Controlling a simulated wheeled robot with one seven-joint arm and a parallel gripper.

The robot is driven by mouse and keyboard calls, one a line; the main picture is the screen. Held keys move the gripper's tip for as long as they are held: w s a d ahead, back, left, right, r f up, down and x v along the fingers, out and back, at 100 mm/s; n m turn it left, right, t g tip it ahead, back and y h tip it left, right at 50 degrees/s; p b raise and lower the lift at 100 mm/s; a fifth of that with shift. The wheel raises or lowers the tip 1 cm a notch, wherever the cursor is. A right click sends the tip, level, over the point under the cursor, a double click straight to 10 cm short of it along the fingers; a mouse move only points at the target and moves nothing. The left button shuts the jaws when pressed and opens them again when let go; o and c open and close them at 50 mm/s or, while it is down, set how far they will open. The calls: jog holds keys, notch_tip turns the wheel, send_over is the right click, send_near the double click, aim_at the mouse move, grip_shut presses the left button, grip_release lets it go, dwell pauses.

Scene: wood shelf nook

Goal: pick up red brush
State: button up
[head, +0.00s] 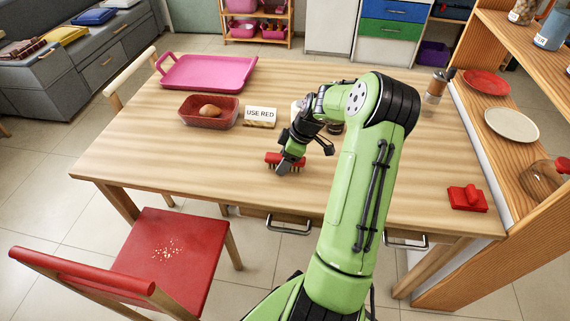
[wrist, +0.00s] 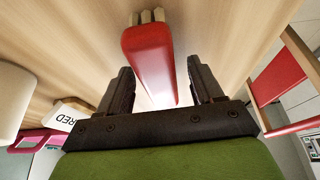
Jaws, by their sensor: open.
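The red brush (head: 272,159) lies on the wooden table (head: 215,180) in the head view, with its light bristles against the tabletop. The wrist view shows the red brush (wrist: 149,62) close up, its red back running lengthwise between my fingers. My gripper (head: 284,170) is down at the brush. In the wrist view my gripper (wrist: 160,84) is open, with one dark finger on each side of the brush and a gap showing on both sides. In the head view my gripper covers part of the brush.
Behind the brush stand a "USE RED" sign (head: 261,115), a red basket (head: 186,112) holding a brown item and a pink tray (head: 207,85). A red dustpan-like item (head: 467,198) lies at the right. A red chair (head: 170,255) with crumbs stands in front. The table's left front is clear.

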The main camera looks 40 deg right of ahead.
jog(key=shift+f, duration=0.2)
dwell(0.4)
jog(key=c, duration=1.1)
notch_tip(320, 180, up, 11)
jog(key=p, duration=0.3)
jog(key=shift+f, duration=0.2)
